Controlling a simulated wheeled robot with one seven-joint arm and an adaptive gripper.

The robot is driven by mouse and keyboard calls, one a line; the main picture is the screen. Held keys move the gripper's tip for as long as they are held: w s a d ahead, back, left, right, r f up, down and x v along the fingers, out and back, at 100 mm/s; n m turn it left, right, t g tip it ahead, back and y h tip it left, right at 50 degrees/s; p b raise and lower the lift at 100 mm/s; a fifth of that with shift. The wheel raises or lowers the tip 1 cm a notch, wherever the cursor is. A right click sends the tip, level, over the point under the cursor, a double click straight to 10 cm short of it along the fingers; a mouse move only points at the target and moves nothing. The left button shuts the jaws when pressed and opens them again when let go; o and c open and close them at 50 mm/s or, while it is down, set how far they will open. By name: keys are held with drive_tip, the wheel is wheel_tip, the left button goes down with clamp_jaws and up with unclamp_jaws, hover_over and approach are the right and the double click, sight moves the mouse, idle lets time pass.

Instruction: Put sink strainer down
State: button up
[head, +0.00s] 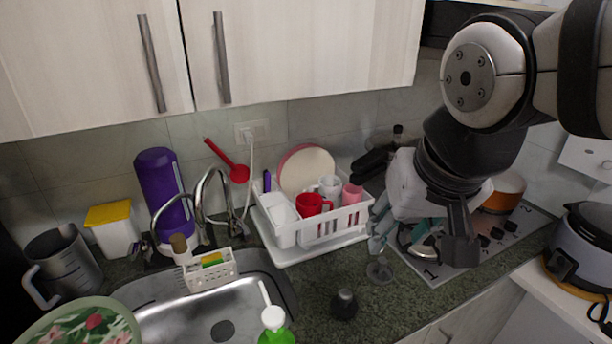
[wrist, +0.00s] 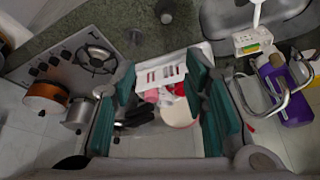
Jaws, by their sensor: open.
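A small round grey metal piece, which looks like the sink strainer (head: 379,270), lies on the dark green countertop (head: 310,310) in the head view, between the dish rack and the counter's front edge. In the wrist view the strainer (wrist: 136,36) is a small dim disc on the counter, beyond my left finger's tip. My gripper (head: 412,238) is above the counter, up and to the right of the strainer in the head view. My gripper (wrist: 162,64) is open, with its teal-padded fingers wide apart and nothing held between them.
A white dish rack (head: 328,231) with cups and plates stands behind the strainer. A dark cup-like object (head: 344,303) is at its front left. The steel sink (head: 175,318) is left, the stove (head: 492,240) right. Bare counter lies around the strainer.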

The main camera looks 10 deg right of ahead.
drive_tip(key=s+n, duration=0.1)
drive_tip(key=s+a, duration=0.1)
drive_tip(key=s+n, duration=0.1)
drive_tip(key=shift+s+a+r+n+t+y, duration=0.1)
drive_tip(key=shift+a+r+n+t+y, duration=0.1)
drive_tip(key=shift+r+n+t+y, duration=0.15)
